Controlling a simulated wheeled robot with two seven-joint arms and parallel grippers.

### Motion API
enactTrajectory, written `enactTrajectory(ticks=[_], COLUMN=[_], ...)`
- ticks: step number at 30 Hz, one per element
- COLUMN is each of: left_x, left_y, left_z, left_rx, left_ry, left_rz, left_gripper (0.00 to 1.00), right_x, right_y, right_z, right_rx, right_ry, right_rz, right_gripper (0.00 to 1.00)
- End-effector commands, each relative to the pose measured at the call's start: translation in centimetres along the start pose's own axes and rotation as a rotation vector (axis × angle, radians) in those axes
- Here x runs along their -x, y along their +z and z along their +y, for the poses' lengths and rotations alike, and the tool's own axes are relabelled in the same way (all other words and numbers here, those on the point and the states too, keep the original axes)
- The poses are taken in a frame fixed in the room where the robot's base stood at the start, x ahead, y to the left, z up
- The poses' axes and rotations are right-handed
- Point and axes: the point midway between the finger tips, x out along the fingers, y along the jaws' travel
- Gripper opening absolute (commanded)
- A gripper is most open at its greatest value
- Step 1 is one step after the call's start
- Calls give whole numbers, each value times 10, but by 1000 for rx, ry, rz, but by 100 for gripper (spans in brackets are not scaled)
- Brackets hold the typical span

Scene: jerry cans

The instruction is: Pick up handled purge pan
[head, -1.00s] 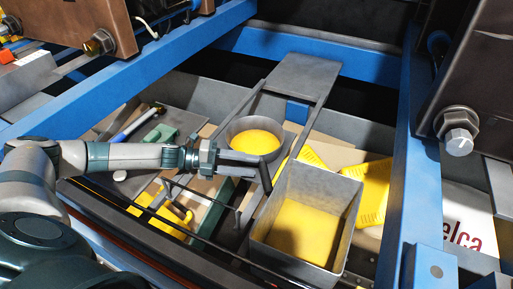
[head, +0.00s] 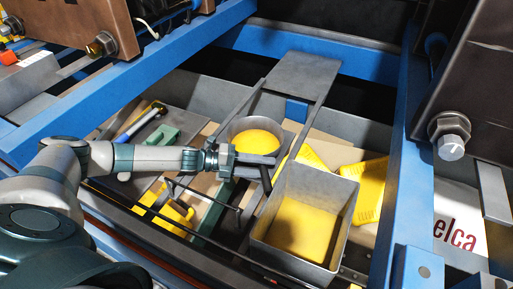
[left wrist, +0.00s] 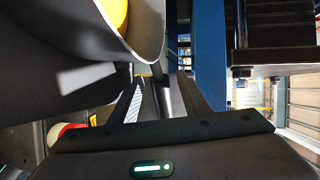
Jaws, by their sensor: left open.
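Two grey metal pans with yellow material inside show in the head view: a round pan (head: 232,132) and a deep square pan (head: 341,238). I cannot tell for sure which is the handled purge pan. My left gripper (head: 266,172) is open, just in front of the round pan and to the left of the square pan's rear corner. My right gripper is not in view.
A grey metal frame with a flat plate (head: 306,75) runs beside the round pan. Blue beams (head: 120,80) border the bin on both sides. Yellow parts (head: 370,190), a green piece (head: 162,137) and thin dark rods lie in the bin, leaving little free room.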

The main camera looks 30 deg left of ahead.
Motion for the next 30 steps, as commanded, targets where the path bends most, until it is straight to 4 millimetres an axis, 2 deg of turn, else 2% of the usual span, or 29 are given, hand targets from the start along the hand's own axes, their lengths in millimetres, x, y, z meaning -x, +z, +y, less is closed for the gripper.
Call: enactTrajectory(ticks=[5,6,11,23,30], left_x=[0,0,0,1,4], left_y=[0,0,0,0,0], left_z=[0,0,0,-3,-21], left_rx=[0,0,0,-2,-4], left_ry=[0,0,0,-1,-3], left_rz=[0,0,0,0,1], left_gripper=[43,38,0,0,0], right_x=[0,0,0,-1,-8], right_y=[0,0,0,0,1], right_z=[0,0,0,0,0], right_rx=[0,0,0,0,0], right_ry=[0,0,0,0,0], right_rz=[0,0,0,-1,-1], right_gripper=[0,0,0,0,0])
